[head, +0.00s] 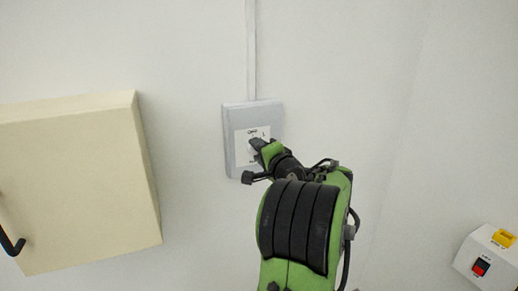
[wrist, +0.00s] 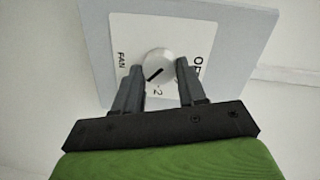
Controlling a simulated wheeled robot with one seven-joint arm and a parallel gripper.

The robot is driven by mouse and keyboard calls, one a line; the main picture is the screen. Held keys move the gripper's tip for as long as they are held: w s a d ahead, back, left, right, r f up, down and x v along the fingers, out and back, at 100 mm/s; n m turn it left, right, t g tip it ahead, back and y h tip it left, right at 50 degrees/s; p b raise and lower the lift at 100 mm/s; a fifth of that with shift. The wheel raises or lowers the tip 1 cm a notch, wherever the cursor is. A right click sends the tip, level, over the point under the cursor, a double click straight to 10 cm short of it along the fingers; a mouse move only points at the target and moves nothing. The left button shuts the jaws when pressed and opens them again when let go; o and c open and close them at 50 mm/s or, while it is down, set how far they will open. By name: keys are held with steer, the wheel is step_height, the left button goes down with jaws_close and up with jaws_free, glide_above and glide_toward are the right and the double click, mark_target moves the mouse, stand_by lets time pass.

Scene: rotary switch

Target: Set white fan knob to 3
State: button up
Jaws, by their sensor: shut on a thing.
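The white fan knob (wrist: 158,58) is round with a dark slanted pointer line. It sits on a white label plate (wrist: 125,28) marked FAN and OFF, with a 2 beside the knob on the near side. Which end of the line is the pointer I cannot tell. My gripper (wrist: 159,66) has one finger on each side of the knob and is shut on it. In the head view my gripper (head: 260,147) reaches the grey switch box (head: 232,122) on the wall and hides much of the knob and label.
A grey conduit (head: 251,50) runs up the wall from the box. A cream cabinet (head: 75,180) with a black handle (head: 10,240) is at the left. A white box (head: 470,252) with a red switch (head: 480,267) is at the lower right. The wall between is bare.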

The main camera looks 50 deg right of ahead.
steer(key=shift+f+m, duration=0.1)
steer(key=shift+m, duration=0.3)
steer(key=o, duration=1.1)
steer(key=shift+c, duration=0.2)
steer(key=b+v, duration=0.2)
steer(key=v, duration=1.3)
steer(key=shift+s, duration=0.4)
